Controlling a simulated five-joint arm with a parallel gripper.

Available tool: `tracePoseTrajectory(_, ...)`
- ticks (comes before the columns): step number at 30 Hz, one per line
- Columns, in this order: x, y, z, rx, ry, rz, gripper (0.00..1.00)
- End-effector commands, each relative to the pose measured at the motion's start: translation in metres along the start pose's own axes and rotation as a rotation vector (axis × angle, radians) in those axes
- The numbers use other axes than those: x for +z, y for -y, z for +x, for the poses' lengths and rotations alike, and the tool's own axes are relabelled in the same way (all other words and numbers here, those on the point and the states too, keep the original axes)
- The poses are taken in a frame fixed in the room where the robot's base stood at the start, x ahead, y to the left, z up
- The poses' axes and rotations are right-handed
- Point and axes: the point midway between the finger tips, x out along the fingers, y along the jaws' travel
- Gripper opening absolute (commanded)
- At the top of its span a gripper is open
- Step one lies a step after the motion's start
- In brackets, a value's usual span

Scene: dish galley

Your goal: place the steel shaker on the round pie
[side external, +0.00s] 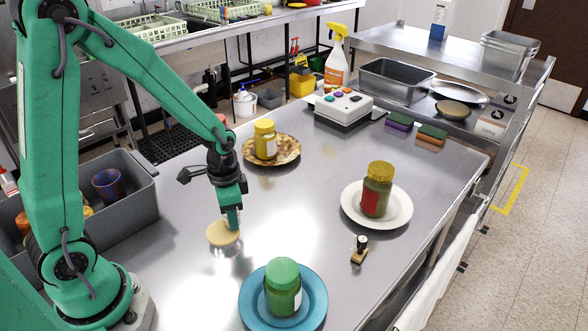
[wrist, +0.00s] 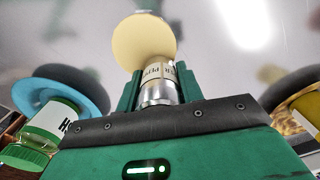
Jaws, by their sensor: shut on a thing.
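My gripper (side external: 232,216) points down over the middle of the steel table. In the wrist view its green fingers (wrist: 160,78) are shut on the steel shaker (wrist: 158,92), a silver cylinder with a pale printed label. In the side view the fingers hide the shaker. A pale, cream round disc (side external: 223,233), which looks like the round pie, lies on the table directly below the fingers; it also shows in the wrist view (wrist: 144,42), just beyond the shaker's end. I cannot tell whether the shaker touches it.
Jars stand on a blue plate (side external: 252,310), a white plate (side external: 402,212) and a mottled brown plate (side external: 289,150). A small wooden piece with a black knob (side external: 360,249) stands at right. A grey bin (side external: 136,205) is at left. Table around the disc is clear.

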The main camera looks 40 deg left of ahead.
Motion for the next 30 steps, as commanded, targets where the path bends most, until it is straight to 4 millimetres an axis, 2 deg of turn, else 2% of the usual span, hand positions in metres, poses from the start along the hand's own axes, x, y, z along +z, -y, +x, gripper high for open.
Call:
tracePoseTrajectory(4, 0.0, 0.0, 0.003, 0.0, 0.001, 0.0, 0.12)
tracePoseTrajectory(5, 0.0, 0.0, 0.003, 0.0, 0.001, 0.0, 0.41)
tracePoseTrajectory(8, 0.0, 0.0, 0.003, 0.0, 0.0, 0.0, 0.59)
tracePoseTrajectory(22, 0.0, 0.0, -0.001, -0.001, -0.001, 0.0, 0.59)
tracePoseTrajectory(30, -0.001, 0.0, -0.022, -0.002, -0.004, 0.0, 0.59)
